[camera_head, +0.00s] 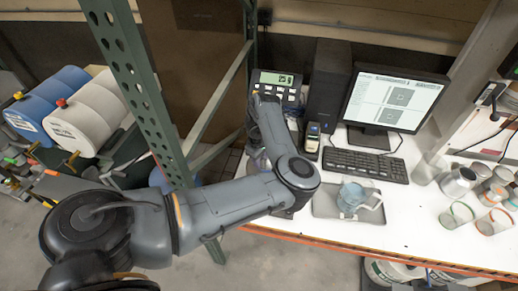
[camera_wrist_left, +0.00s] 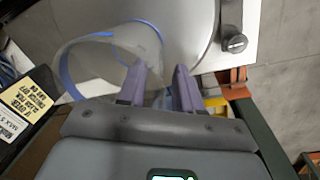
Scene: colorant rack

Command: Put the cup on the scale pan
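In the left wrist view, a clear cup (camera_wrist_left: 108,62) with blue bands lies at upper left, in front of a grey metal plate (camera_wrist_left: 190,25) that looks like the scale pan. My left gripper (camera_wrist_left: 161,72) has its two purple fingers apart at the cup's right edge. The left finger overlaps the cup; the right finger is just outside it. I cannot tell whether either touches. In the head view my left arm mostly hides this spot; a bit of clear cup (camera_head: 258,163) shows beside it. My right gripper is not in view.
Behind are the scale display (camera_head: 275,79), a handheld device (camera_head: 312,138), a keyboard (camera_head: 364,165) and a monitor (camera_head: 393,100). Several cans and cups stand at right. A green rack post (camera_head: 150,90) rises near my arm.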

